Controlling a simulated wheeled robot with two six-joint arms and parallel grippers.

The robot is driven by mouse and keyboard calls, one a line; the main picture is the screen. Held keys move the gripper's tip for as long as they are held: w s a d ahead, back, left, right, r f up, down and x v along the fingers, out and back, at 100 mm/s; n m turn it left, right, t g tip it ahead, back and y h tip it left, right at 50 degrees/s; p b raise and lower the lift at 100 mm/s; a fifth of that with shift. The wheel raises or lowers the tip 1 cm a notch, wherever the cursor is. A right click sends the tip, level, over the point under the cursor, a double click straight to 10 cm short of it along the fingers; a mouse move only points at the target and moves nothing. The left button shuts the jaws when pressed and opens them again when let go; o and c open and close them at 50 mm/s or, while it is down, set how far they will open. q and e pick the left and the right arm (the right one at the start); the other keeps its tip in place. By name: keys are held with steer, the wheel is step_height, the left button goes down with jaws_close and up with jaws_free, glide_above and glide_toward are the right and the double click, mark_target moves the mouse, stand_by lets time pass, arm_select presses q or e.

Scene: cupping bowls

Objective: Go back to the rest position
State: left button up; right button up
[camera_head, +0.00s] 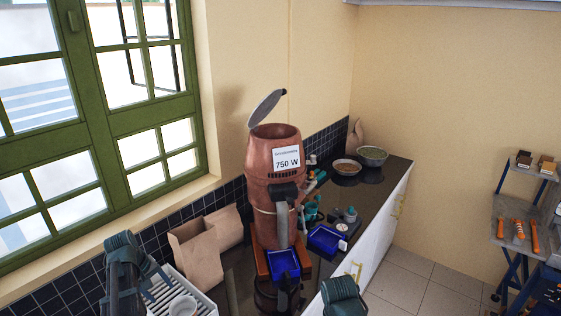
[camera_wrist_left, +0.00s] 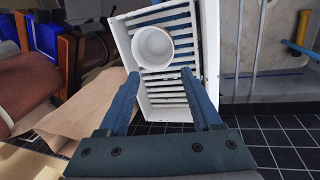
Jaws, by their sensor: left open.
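My left gripper (camera_wrist_left: 165,85) is open and empty in the left wrist view, its two blue fingers apart over a white slatted rack (camera_wrist_left: 165,110). A white bowl (camera_wrist_left: 152,47) sits on the rack beyond the fingertips, apart from them.
A copper roaster (camera_head: 262,155) stands mid-counter, with a blue bin (camera_head: 283,264) at its front and another blue bin (camera_head: 326,240) to its right. A brown paper bag (camera_head: 195,256) is between rack and roaster. Two bowls (camera_head: 372,156) (camera_head: 346,167) stand at the back.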

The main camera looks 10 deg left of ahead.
arm_select(q)
steer(key=s+d+f+m+g+y+b, duration=0.1)
steer(key=d+f+m+b, duration=0.3)
steer(key=d, duration=0.9)
steer(key=s+d+f+m+y+b, duration=0.1)
steer(key=s+d+f+m+b, duration=0.3)
steer(key=d, duration=1)
steer(key=s+d+f+m+g+b, duration=0.1)
steer(key=s+d+f+m+b, duration=0.2)
steer(key=d, duration=1.1)
steer(key=shift+f+m+g+y+b, duration=0.3)
steer(key=shift+f+m+y+b, duration=0.1)
steer(key=shift+f+m+b, duration=1.4)
steer(key=shift+d+f, duration=0.1)
steer(key=shift+f, duration=0.1)
